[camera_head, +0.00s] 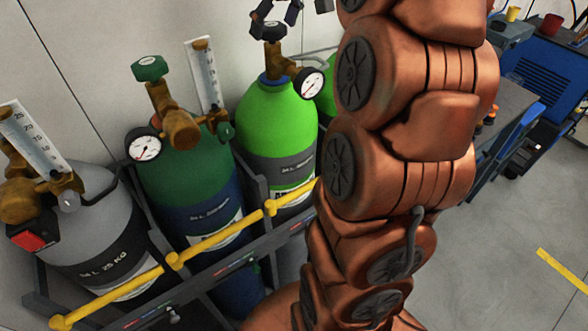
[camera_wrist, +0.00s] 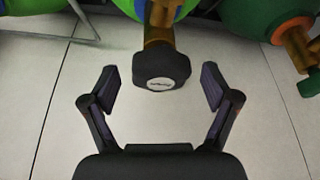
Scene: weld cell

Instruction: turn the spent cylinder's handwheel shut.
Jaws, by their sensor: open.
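The bright green cylinder (camera_head: 275,120) stands in the rack with a brass valve and a black handwheel (camera_head: 274,32) on top. A round gauge (camera_head: 312,84) is on its valve; I cannot read its needle. In the wrist view the black handwheel (camera_wrist: 162,70) lies between the two spread fingers (camera_wrist: 160,80), with a visible gap on each side. My gripper is open and holds nothing. Which cylinder is the spent one is not marked legibly.
A dark green and blue cylinder (camera_head: 185,165) with a green handwheel (camera_head: 150,68) stands to the left, then a grey cylinder (camera_head: 90,225). A yellow rail (camera_head: 225,234) runs in front. Part of another green cylinder is behind my arm. A blue cabinet (camera_head: 545,75) stands right.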

